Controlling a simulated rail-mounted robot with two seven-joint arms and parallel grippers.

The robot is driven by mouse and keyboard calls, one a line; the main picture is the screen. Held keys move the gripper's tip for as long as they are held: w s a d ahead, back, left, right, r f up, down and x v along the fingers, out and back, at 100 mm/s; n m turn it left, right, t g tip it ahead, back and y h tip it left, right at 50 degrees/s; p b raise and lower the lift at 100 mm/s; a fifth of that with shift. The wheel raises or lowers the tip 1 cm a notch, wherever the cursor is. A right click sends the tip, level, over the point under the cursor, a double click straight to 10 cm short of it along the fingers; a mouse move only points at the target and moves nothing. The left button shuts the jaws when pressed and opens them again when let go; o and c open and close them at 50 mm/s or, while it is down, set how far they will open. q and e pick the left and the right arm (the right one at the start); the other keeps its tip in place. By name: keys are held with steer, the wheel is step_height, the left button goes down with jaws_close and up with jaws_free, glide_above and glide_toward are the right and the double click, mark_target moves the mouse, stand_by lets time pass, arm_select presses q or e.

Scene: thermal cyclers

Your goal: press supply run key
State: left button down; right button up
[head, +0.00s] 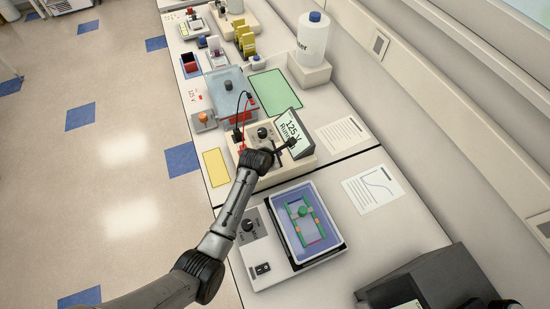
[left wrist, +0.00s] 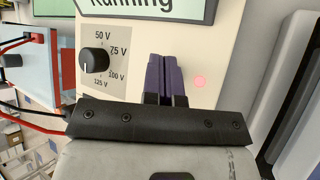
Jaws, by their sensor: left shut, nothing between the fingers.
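The power supply (head: 302,162) is a beige box with a tilted screen (head: 292,130) reading "125 V Running". In the left wrist view its front panel (left wrist: 225,40) shows a black voltage knob (left wrist: 95,62) marked 50 V to 125 V. A small red glowing spot (left wrist: 199,81) lies just right of my fingers. My left gripper (head: 288,146) is over the supply, right of its knob. In the left wrist view its purple fingers (left wrist: 166,78) are together and empty, pointing at the panel. I cannot make out the run key; the fingers may cover it. Whether they touch the panel is unclear.
A gel tank (head: 230,95) with red and black leads stands behind the supply. A blue-lit gel viewer (head: 262,272) is in front of it. A dark grey box (head: 430,278) stands at lower right. A yellow mat (head: 216,167), green mat (head: 276,92) and paper sheets (head: 343,135) lie flat.

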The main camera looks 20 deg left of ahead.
arm_select(q)
steer(key=shift+f, duration=0.1)
steer(key=shift+f, duration=0.25)
stand_by(0.3)
steer(key=shift+f, duration=0.1)
stand_by(0.3)
steer(key=shift+f, duration=0.35)
steer(key=shift+r, duration=0.15)
stand_by(0.5)
steer(key=shift+r+p, duration=0.65)
steer(key=shift+p, duration=0.4)
steer(key=shift+r, duration=0.1)
